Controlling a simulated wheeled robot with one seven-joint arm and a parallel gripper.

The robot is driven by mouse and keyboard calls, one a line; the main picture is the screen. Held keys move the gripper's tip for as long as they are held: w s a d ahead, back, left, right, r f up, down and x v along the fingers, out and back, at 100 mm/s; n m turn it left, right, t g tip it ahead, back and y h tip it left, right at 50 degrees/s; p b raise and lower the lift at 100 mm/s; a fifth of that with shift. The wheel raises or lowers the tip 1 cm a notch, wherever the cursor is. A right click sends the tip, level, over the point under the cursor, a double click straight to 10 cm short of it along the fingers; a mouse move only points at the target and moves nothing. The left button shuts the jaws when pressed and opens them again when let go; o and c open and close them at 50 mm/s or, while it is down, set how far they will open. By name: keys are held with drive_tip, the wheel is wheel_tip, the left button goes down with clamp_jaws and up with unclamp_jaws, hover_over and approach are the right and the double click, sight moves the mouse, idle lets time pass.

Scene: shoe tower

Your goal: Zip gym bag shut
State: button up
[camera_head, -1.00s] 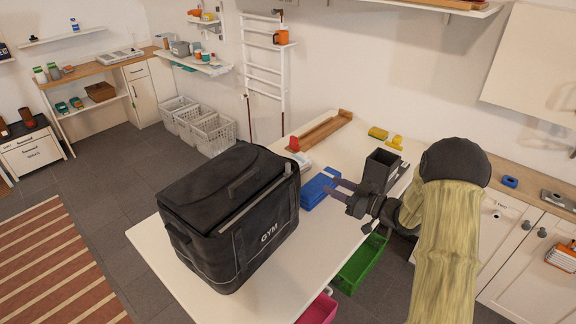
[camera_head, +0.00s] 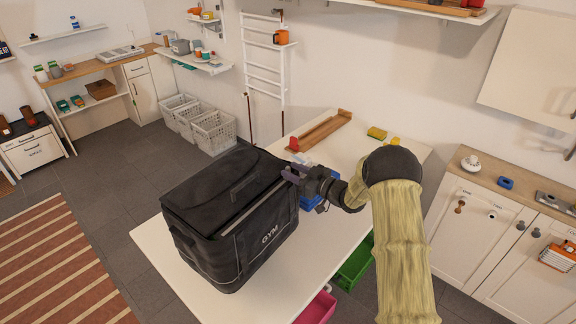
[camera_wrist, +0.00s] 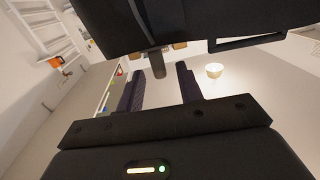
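The black gym bag (camera_head: 235,215), marked GYM, stands upright on the white table (camera_head: 165,258). A pale zip strip (camera_head: 250,205) runs along the top edge of its front side. My gripper (camera_head: 287,173) is at the right end of that strip, close to the bag's top right corner. In the wrist view the bag's dark underside or edge (camera_wrist: 200,22) fills the top. A small dark pull tab (camera_wrist: 157,66) hangs from it, between the tips of my gripper (camera_wrist: 158,84). The two fingers are apart, with gaps on both sides of the tab.
A blue object (camera_head: 309,199) lies right of the bag, partly behind my arm. A wooden rack (camera_head: 325,130) and a yellow item (camera_head: 377,133) are at the table's back. Green (camera_head: 355,264) and pink (camera_head: 318,309) bins are at the front edge.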

drive_tip(key=shift+x, duration=1.25)
clamp_jaws()
drive_tip(key=shift+a, duration=0.1)
